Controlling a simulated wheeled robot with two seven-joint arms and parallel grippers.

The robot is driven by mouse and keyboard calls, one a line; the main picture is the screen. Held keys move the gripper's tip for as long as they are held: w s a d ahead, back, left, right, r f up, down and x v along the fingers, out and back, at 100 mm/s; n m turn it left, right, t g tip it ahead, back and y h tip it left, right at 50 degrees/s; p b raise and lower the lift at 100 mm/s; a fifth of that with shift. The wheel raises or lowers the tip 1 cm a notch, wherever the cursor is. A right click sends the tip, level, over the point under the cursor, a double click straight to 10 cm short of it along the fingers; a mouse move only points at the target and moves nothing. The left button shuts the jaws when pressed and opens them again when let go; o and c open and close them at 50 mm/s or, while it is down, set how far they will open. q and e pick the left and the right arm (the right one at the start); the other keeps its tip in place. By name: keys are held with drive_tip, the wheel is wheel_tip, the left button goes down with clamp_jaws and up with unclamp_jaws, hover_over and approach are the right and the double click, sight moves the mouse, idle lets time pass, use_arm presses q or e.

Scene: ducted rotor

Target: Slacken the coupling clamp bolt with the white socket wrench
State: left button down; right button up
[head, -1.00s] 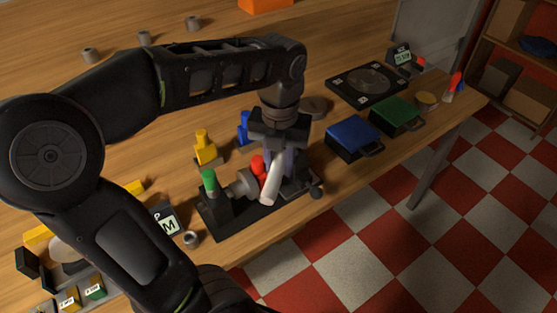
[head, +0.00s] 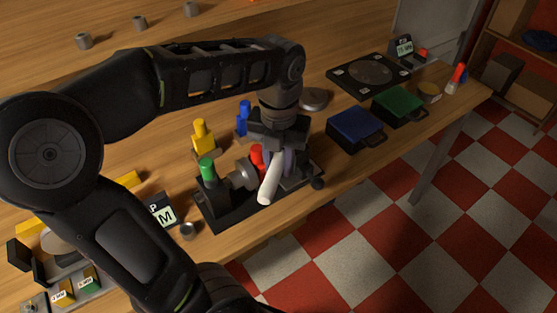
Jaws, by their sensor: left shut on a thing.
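My left gripper (head: 276,150) points down over the black rotor fixture (head: 232,215) in the head view. It is shut on the white socket wrench (head: 270,184), whose pale handle slants down toward the front edge of the bench. A grey cylindrical part (head: 241,175) and a red part (head: 256,157) sit on the fixture just left of the wrench. The gripper and wrench cover the coupling clamp bolt, so I cannot tell whether the socket sits on it. My right gripper is not in view.
A green-topped post (head: 206,168) stands at the fixture's left end. Yellow (head: 202,138) and blue (head: 243,120) pieces stand behind. A blue case (head: 354,128) and green case (head: 398,105) lie to the right. A small display (head: 162,211) stands at front left.

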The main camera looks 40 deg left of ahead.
use_arm(q)
drive_tip(key=shift+f+b, duration=0.4)
drive_tip(key=shift+f, duration=0.45)
drive_tip(key=shift+r+p, duration=0.35)
drive_tip(key=shift+r, duration=0.05)
drive_tip(key=shift+s+f, duration=0.1)
drive_tip(key=shift+f, duration=0.1)
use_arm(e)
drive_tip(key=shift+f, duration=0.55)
use_arm(q)
drive_tip(key=shift+f, duration=0.2)
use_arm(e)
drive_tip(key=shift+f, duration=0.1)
